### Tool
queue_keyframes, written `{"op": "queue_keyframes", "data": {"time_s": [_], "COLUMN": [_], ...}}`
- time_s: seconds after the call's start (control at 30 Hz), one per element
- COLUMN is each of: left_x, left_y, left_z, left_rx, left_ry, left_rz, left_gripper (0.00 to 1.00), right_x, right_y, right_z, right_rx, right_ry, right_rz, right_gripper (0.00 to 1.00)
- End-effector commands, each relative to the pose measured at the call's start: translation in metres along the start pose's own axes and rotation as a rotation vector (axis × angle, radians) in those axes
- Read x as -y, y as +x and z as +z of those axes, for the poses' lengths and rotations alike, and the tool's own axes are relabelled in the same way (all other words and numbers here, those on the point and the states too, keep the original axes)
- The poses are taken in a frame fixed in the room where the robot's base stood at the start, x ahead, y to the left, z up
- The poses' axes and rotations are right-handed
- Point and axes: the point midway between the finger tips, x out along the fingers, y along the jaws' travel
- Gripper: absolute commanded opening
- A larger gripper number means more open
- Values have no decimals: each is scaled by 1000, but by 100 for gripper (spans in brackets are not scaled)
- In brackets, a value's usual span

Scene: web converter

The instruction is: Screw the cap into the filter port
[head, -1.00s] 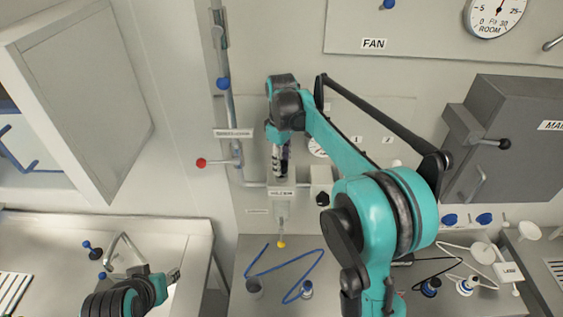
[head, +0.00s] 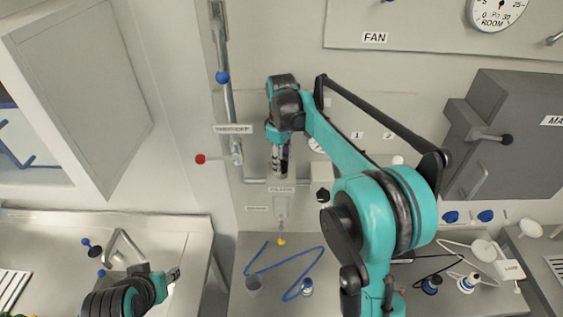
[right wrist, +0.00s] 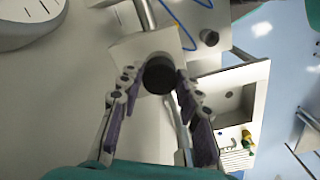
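The black round cap (right wrist: 160,76) sits between the fingertips of my right gripper (right wrist: 158,80) in the right wrist view, in front of a pale block (right wrist: 125,48). The fingers appear to touch the cap on both sides. The cap hides the port, so I cannot tell how deep it sits. In the head view my right gripper (head: 279,166) points down just above the labelled pale filter block (head: 281,190). My left gripper (head: 173,277) is low at the left, over the bench; its fingers are too small to read.
A valve with a red knob (head: 201,159) and a pipe (head: 230,110) stand left of my right gripper. A grey box with a black-knobbed handle (head: 530,135) is at the right.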

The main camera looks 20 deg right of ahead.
Motion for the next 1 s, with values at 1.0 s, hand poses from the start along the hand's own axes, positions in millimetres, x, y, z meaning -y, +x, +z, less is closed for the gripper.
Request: {"op": "queue_keyframes", "data": {"time_s": [1.0], "left_x": [0], "left_y": [2], "left_z": [2], "left_rx": [0], "left_ry": [0], "left_rz": [0], "left_gripper": [40], "right_x": [0], "right_y": [0], "right_z": [0], "right_rx": [0], "right_ry": [-396], "right_rz": [0], "right_gripper": [50]}}
